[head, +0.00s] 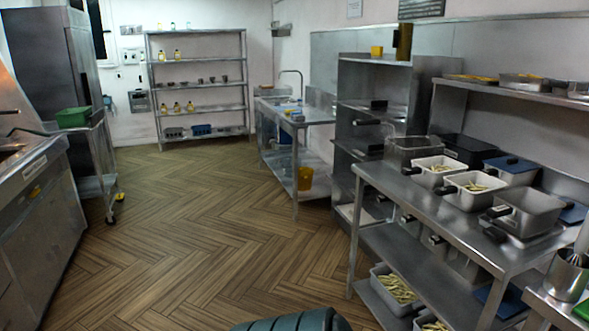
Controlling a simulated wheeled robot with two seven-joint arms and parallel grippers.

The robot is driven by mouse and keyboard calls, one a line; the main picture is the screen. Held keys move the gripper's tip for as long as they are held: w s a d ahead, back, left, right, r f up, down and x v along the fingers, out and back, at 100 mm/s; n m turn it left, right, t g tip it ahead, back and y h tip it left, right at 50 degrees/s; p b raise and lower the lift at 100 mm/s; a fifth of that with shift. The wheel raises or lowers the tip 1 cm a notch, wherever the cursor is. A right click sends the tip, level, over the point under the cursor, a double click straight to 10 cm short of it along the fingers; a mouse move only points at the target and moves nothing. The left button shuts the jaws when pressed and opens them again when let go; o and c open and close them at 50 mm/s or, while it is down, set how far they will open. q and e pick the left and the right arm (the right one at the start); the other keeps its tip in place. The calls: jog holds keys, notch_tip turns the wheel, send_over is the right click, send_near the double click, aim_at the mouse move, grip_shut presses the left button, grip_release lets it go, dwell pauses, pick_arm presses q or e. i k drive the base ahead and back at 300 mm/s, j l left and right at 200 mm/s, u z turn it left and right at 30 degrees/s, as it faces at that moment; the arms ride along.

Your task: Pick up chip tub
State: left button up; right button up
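Two pale tubs holding chips stand on the steel table at the right: one tub (432,179) further back and one tub (470,204) nearer, each with a dark handle. A grey tub (528,222) stands to their right and looks empty. On the table's lower shelf is another tub with chips (390,303), and part of one more chip-filled tub shows at the bottom edge. Neither of my grippers is in view.
The steel table (405,192) also bears a blue-lidded tub (511,171) and dark containers. A steel pot with a whisk (566,277) is at the lower right. A dark green ribbed object (290,322) shows at the bottom edge. The wooden floor (200,220) is clear.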

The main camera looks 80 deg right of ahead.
aim_at(429, 172)
jog(key=z, duration=3.2)
jog(key=i+l, duration=0.45)
jog(key=l, duration=0.15)
jog(key=i+l, duration=0.4)
jog(key=l, duration=0.15)
jog(key=i, duration=0.5)
